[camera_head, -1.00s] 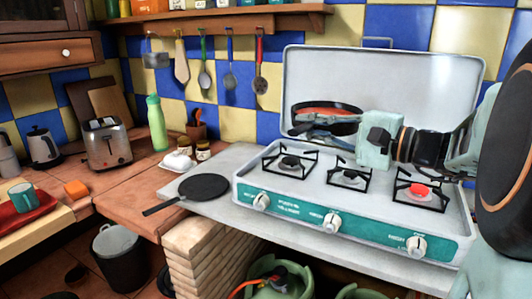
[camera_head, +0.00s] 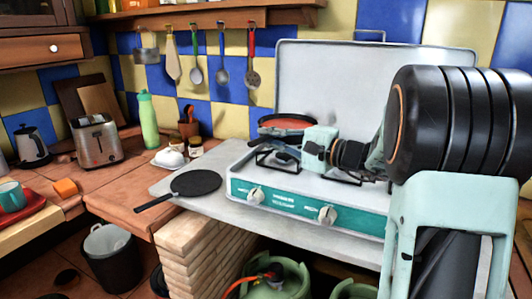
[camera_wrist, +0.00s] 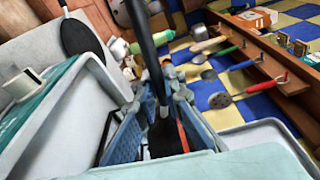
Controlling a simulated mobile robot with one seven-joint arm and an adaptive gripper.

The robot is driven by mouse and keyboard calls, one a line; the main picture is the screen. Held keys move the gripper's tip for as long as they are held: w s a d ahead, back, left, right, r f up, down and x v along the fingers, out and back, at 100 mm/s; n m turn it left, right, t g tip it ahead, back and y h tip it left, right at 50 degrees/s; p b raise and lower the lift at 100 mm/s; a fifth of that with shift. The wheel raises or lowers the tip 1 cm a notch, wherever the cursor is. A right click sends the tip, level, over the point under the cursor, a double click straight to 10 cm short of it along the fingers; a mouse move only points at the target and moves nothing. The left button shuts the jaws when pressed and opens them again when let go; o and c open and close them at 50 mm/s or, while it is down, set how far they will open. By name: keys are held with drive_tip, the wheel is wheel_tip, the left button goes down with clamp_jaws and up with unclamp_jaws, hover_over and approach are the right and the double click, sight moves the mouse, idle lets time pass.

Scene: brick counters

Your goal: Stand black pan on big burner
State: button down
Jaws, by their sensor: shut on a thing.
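A flat black pan (camera_head: 196,183) lies on the grey slab left of the stove, its handle toward the front left; it also shows in the wrist view (camera_wrist: 80,38). My gripper (camera_head: 290,150) is shut on the dark handle (camera_wrist: 145,45) of another pan (camera_head: 288,122), which has an orange-brown inside and black rim. This pan is held raised, near the open lid, above the back of the left burner (camera_head: 277,161). My arm hides the right part of the stove (camera_head: 300,195), so I cannot tell which burner is biggest.
The stove's raised lid (camera_head: 330,75) stands close behind my gripper. Utensils (camera_head: 222,70) hang on the back wall. A white dish (camera_head: 168,158), jars (camera_head: 195,147), a green bottle (camera_head: 148,120) and a toaster (camera_head: 95,140) stand on the left.

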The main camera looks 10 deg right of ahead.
drive_tip(key=shift+w+a+f, duration=0.15)
drive_tip(key=shift+w+f, duration=0.15)
wheel_tip(320, 180, down, 3)
drive_tip(key=shift+w+f+b, duration=0.1)
drive_tip(key=shift+w+b, duration=0.05)
drive_tip(key=shift+b, duration=0.2)
drive_tip(key=shift+f+b, duration=0.35)
drive_tip(key=shift+b, duration=0.2)
drive_tip(key=c, duration=2)
unclamp_jaws()
drive_tip(key=shift+c, duration=0.2)
drive_tip(key=shift+r+p, duration=0.5)
drive_tip(key=shift+p, duration=0.3)
drive_tip(key=v, duration=1.2)
drive_tip(key=shift+f, duration=0.35)
